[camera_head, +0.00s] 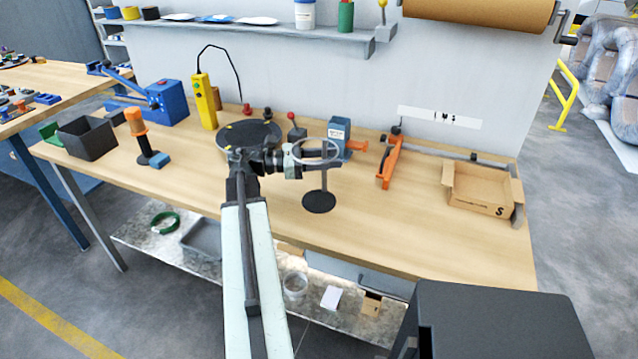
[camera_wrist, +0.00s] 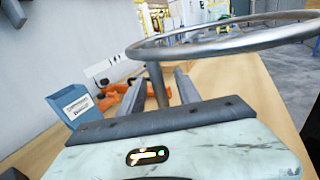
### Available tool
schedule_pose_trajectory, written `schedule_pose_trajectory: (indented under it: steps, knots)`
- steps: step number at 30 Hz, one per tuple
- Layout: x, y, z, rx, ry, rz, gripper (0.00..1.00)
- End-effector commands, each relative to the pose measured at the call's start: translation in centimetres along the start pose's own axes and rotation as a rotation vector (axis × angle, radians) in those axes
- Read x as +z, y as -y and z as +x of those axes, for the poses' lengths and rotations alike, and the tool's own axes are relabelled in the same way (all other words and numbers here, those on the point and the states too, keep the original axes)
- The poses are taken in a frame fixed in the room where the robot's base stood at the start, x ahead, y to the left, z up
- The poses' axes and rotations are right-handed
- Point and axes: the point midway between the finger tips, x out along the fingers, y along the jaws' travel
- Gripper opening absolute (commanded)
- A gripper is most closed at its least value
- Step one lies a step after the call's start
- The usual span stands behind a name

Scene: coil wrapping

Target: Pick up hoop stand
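The hoop stand (camera_head: 319,201) stands upright on the wooden table, with a dark round base, a thin post and a grey metal ring on top. In the wrist view its ring (camera_wrist: 222,32) spans the upper right, and its post rises between my fingers. My gripper (camera_head: 310,164) reaches in from the left, just below the ring, at the upper part of the post. In the wrist view my gripper (camera_wrist: 160,84) is open, with a finger on each side of the post and gaps visible. The base is hidden in the wrist view.
A blue box device (camera_head: 339,134) and an orange clamp-like tool (camera_head: 390,162) stand behind and to the right. An open cardboard box (camera_head: 480,188) sits at the right end. A dark round turntable (camera_head: 248,135) lies behind my arm. The table right of the stand is clear.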

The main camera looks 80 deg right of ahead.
Motion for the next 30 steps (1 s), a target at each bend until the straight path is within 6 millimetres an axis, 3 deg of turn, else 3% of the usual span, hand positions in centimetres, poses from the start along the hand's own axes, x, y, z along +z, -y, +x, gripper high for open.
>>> schedule_pose_trajectory:
  steps: [3,9,13,30]
  knots:
    - [-0.01,0.04,1.54,-0.001,0.000,0.000,0.40]
    - [-0.01,-0.04,1.53,0.002,0.000,0.000,0.37]
    - [-0.01,-0.04,1.50,0.002,0.000,0.000,0.01]
    - [-0.01,-0.06,1.41,0.004,0.000,0.000,0.00]
